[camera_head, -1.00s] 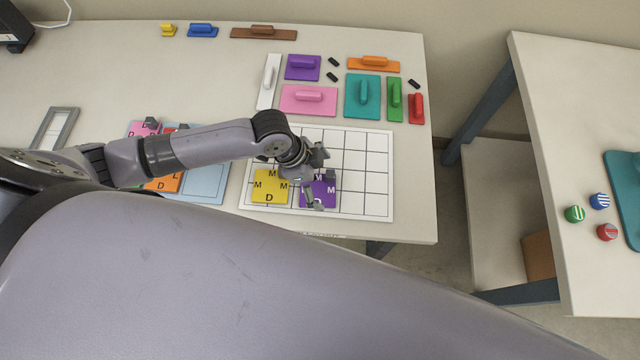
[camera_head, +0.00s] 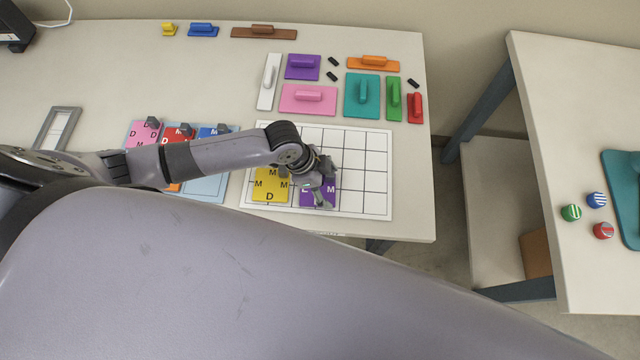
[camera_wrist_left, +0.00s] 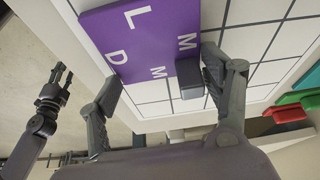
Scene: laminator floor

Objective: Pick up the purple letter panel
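The purple letter panel (camera_head: 318,200) lies on the white grid board (camera_head: 377,203), right beside the yellow letter panel (camera_head: 268,190). In the left wrist view the purple panel (camera_wrist_left: 150,40) shows white letters L, D and M and a dark grey block-like handle (camera_wrist_left: 189,78) at one edge. My left gripper (camera_head: 325,190) is over the purple panel and hides part of it. In the wrist view its fingers (camera_wrist_left: 162,92) are wide apart, with the handle between them, closer to the right finger. My right gripper (camera_wrist_left: 58,85) shows at the left of the wrist view, away from the panel; its opening is unclear.
Pink (camera_head: 143,130), red (camera_head: 178,138) and blue (camera_head: 213,134) letter panels stand on a light-blue board at the left. Coloured handled plates, such as a teal one (camera_head: 362,103), lie behind the grid. The grid's right part is clear. A second table (camera_head: 570,90) stands at the right.

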